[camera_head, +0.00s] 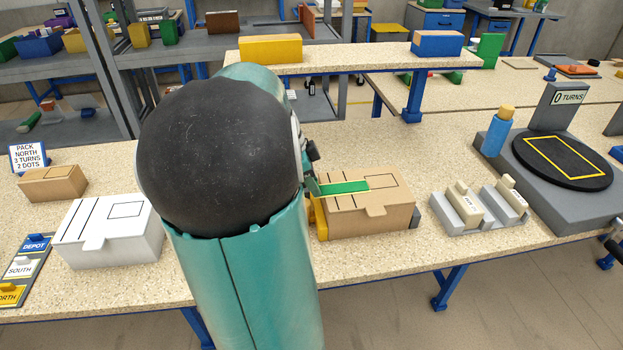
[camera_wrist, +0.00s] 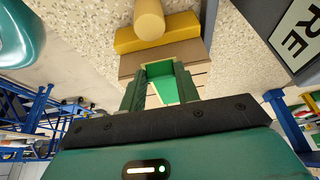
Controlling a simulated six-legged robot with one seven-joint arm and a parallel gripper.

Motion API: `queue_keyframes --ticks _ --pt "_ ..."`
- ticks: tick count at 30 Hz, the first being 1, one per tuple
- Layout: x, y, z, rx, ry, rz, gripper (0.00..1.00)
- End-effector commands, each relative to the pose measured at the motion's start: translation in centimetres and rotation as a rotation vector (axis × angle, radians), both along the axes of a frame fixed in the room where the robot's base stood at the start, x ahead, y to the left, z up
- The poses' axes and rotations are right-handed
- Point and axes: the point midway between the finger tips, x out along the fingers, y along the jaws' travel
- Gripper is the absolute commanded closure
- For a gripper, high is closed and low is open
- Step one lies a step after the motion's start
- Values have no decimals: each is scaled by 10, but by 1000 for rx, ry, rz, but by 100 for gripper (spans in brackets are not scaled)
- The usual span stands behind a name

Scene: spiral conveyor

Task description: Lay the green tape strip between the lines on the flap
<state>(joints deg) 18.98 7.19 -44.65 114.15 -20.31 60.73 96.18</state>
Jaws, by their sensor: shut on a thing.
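The green tape strip (camera_head: 343,187) shows in the head view at the top of a brown cardboard box (camera_head: 372,218), reaching rightward over its lined top flap (camera_head: 385,183). I cannot tell whether it touches the flap. My gripper (camera_wrist: 160,88) is shut on the strip; in the wrist view the green strip (camera_wrist: 163,82) shows between the two green fingers. Beyond the fingertips is the brown box (camera_wrist: 140,62). In the head view my arm hides most of the gripper and what lies behind it.
A white box (camera_head: 108,240) stands left of my arm, near a sign (camera_head: 28,158) reading "PACK NORTH 3 TURNS 2 DOTS". A grey stamp holder (camera_head: 450,222) and a black turntable (camera_head: 562,148) stand to the right. A yellow piece (camera_head: 321,218) adjoins the brown box's left side.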

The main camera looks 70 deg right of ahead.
Motion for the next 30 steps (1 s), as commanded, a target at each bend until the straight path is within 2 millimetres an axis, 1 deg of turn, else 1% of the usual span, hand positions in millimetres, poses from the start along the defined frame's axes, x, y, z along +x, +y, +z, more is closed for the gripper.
queue_keyframes --ticks 6,7,10,11,19,22,26,30 --pt "0 0 -2 1 0 0 85" --pt "0 0 -2 1 0 0 67" --pt "0 0 -2 1 0 0 47" --pt "0 0 -2 1 0 0 43" --pt "0 0 -2 0 0 0 43" --pt "2 1 3 -1 -2 1 43" --pt "8 4 18 -2 -4 2 43" --pt "18 9 45 -3 -4 3 43"
